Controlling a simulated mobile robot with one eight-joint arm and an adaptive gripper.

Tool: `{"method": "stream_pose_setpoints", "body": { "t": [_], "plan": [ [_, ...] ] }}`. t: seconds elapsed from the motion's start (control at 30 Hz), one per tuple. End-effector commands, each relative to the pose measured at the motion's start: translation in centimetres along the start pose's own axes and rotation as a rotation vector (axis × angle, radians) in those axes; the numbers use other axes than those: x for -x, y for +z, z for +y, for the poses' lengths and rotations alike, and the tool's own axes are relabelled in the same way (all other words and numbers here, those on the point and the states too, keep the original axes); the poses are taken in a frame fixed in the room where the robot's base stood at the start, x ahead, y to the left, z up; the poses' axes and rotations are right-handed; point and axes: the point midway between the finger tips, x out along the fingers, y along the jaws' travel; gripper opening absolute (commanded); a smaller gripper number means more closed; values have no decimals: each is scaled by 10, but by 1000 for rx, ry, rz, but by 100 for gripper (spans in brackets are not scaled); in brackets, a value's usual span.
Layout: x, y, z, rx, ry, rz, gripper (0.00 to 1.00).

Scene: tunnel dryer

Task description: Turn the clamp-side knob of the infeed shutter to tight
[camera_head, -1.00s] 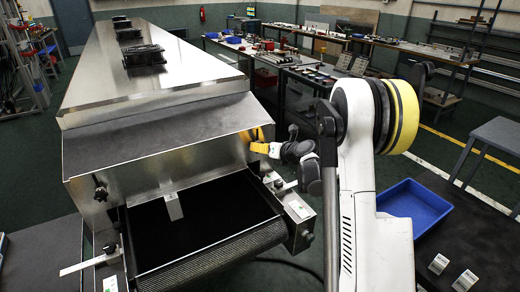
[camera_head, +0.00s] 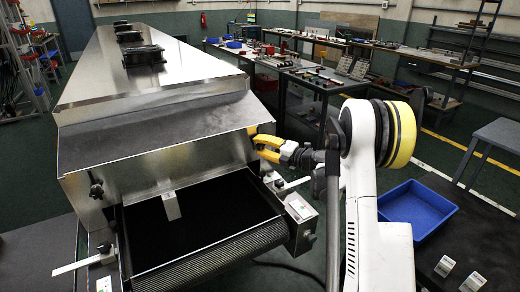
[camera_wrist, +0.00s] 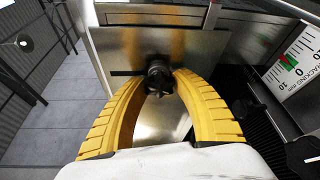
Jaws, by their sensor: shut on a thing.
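A black lobed knob (camera_wrist: 157,77) sits on a steel plate of the dryer in the wrist view. The yellow fingers of my gripper (camera_wrist: 161,82) close around it from both sides, and their tips touch it. In the head view my gripper (camera_head: 258,142) is at the right side of the dryer's front hood, and its fingers hide the knob there. The infeed shutter (camera_head: 165,170) is a steel panel above the dark belt. Another black knob (camera_head: 96,191) is at its left side, clear of my gripper. I cannot read any tight mark.
The infeed belt (camera_head: 190,225) lies below the hood, with a bracket and white label (camera_head: 299,208) at its right. The wrist view shows a tracking scale (camera_wrist: 294,62) at the right. A blue bin (camera_head: 415,208) stands right of my arm.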

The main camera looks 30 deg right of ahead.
Motion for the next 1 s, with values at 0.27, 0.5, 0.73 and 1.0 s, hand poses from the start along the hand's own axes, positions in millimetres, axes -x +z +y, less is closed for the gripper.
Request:
{"method": "stream_pose_setpoints", "body": {
  "t": [0.27,0.5,0.73,1.0],
  "plan": [
    [1,-1,-2,-239,97,1,3],
    [0,-1,-1,-449,185,1,3],
    [0,-1,0,-646,266,2,3],
    [1,-1,0,-834,344,2,3]
  ]
}}
